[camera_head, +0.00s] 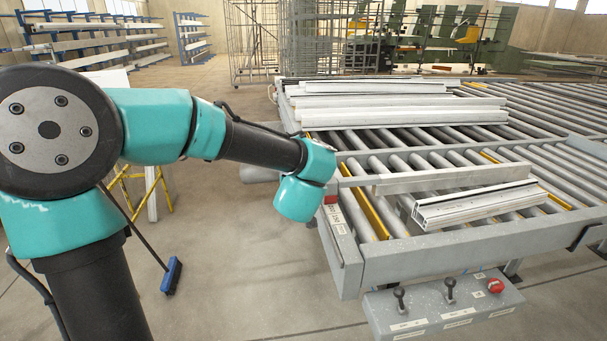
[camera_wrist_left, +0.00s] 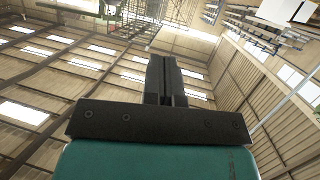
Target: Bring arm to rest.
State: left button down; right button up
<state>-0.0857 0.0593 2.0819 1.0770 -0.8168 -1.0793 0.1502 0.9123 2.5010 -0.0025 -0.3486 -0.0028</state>
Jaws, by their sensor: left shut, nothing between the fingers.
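My left arm (camera_head: 252,146) reaches in from the left in the head view, and its teal wrist (camera_head: 305,190) is beside the near left corner of the roller conveyor. The gripper itself is hidden behind the wrist there. In the left wrist view my left gripper (camera_wrist_left: 164,62) shows dark fingers closed together with nothing held. That view has the high roof and walls of the hall behind the fingers. My right gripper is in neither view.
The roller conveyor (camera_head: 500,238) carries white profiles (camera_head: 478,204) near and a stack of profiles (camera_head: 400,110) farther back. A control box (camera_head: 440,308) is at its front. A blue broom (camera_head: 172,276) stands on the open floor left of it.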

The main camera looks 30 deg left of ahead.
pick_arm(q)
jog(key=shift+s+d+r, duration=0.1)
jog(key=shift+s, duration=0.15)
dwell(0.3)
